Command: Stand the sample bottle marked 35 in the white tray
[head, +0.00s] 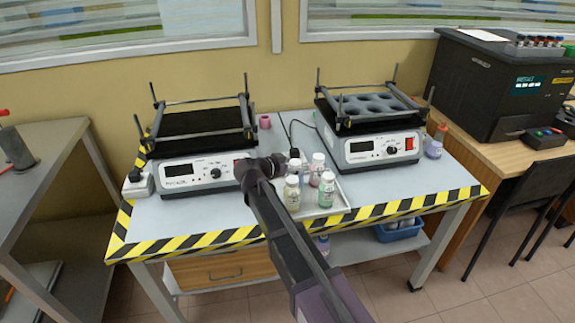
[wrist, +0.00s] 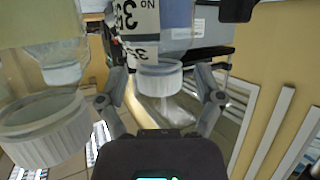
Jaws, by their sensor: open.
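In the wrist view the sample bottle marked 35 (wrist: 140,20) appears upside down, with a white label and a white ribbed cap (wrist: 160,80). My gripper (wrist: 160,92) is open, its fingers on either side of that cap, with no clear contact. In the head view my gripper (head: 284,164) reaches in from the left at the bottle group. Several white-capped bottles stand there, including a yellowish one (head: 292,194) and a green one (head: 326,190). Their numbers are too small to read. The pale, whitish tray (head: 341,203) lies under the group; its far left part is hidden by my arm and the bottles.
Another capped bottle (wrist: 45,125) is close at left in the wrist view. Shaker devices stand left (head: 195,172) and right (head: 372,148) of the bottles. The striped front edge (head: 400,208) bounds the table.

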